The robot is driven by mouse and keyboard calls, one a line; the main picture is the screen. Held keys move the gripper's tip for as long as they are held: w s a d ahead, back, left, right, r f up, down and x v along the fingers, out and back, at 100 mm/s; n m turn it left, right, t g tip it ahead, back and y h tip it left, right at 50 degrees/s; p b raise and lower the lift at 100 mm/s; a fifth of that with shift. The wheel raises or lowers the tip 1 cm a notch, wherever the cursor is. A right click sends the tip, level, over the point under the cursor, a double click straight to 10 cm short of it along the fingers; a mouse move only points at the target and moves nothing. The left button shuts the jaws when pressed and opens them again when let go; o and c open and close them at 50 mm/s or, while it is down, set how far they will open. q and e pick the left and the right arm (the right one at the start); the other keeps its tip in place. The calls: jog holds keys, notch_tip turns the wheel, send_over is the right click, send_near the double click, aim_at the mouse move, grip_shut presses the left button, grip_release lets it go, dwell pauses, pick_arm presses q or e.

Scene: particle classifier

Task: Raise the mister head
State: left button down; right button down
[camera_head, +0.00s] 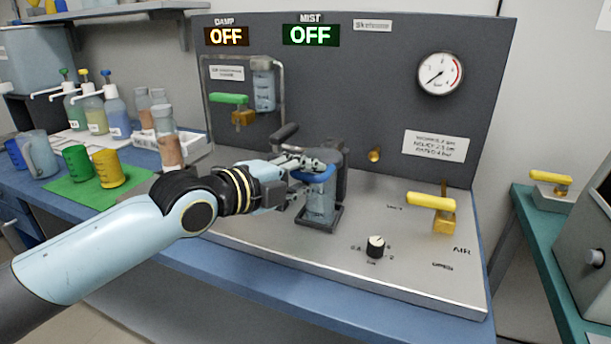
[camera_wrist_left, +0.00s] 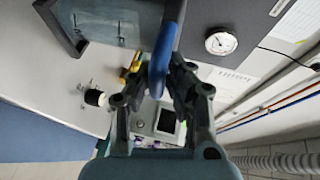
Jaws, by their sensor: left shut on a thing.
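The fingers hide part of the ring and the head. My right gripper is not in view.
The MIST display (camera_head: 311,35) and DAMP display (camera_head: 226,36) both read OFF. A black knob (camera_head: 375,246) and a yellow-handled valve (camera_head: 434,209) stand right of the cup. Bottles and cups stand at the left.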

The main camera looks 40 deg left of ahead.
pick_arm(q)
jog(key=shift+r+g+p, duration=0.1)
jog(key=shift+g+p, duration=0.3)
